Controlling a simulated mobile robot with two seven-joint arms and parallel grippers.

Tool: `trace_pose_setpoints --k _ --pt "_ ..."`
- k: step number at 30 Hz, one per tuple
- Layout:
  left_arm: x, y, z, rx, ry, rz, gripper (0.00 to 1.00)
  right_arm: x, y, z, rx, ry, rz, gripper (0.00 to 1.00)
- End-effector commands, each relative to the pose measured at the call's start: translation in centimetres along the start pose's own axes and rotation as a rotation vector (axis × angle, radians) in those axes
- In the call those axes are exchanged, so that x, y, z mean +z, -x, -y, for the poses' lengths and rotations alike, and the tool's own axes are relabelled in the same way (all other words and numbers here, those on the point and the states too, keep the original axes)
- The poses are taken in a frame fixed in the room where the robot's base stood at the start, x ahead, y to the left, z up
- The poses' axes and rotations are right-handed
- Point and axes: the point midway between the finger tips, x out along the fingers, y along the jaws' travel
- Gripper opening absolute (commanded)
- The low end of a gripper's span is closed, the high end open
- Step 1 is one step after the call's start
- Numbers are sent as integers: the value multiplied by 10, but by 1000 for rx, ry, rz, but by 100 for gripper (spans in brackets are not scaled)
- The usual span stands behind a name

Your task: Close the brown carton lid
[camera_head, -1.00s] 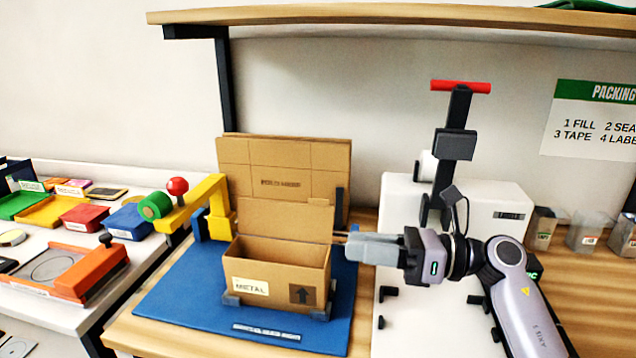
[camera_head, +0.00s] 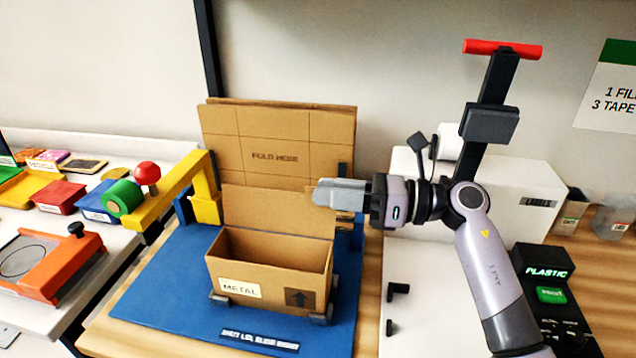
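The brown carton (camera_head: 262,288) stands on a blue mat, labelled METAL, with its top open and its inside visible. Its lid (camera_head: 270,211) stands up at the carton's back edge. My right gripper (camera_head: 318,193) is at the lid's upper right corner, above the carton's right side, with its fingers pointing left. The fingers show side-on and overlap the lid's corner in the view; I cannot tell whether they touch it or how far apart they are. My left gripper is not in view.
Flat cardboard (camera_head: 275,135) stands behind the lid. A yellow arm with a green roll (camera_head: 124,197) is left of the carton. A white machine with a red-handled lever (camera_head: 502,49) stands at the right. The blue mat (camera_head: 160,296) is bare left of the carton.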

Motion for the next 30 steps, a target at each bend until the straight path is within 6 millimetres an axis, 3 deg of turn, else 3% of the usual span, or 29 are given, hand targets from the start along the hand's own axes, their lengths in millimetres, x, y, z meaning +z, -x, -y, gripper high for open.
trace_pose_setpoints --k 6,16,17,19,20,30 --pt "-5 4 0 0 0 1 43 1 -22 0 0 0 2 30" --pt "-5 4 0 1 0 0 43 0 -26 0 -1 1 0 30" --pt "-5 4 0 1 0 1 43 0 -26 0 -1 1 0 27" --pt "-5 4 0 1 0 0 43 0 -26 0 -1 1 1 4" --pt "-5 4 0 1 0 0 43 0 -26 0 -1 1 1 0" --pt "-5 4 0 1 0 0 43 0 -26 0 -1 1 1 0"
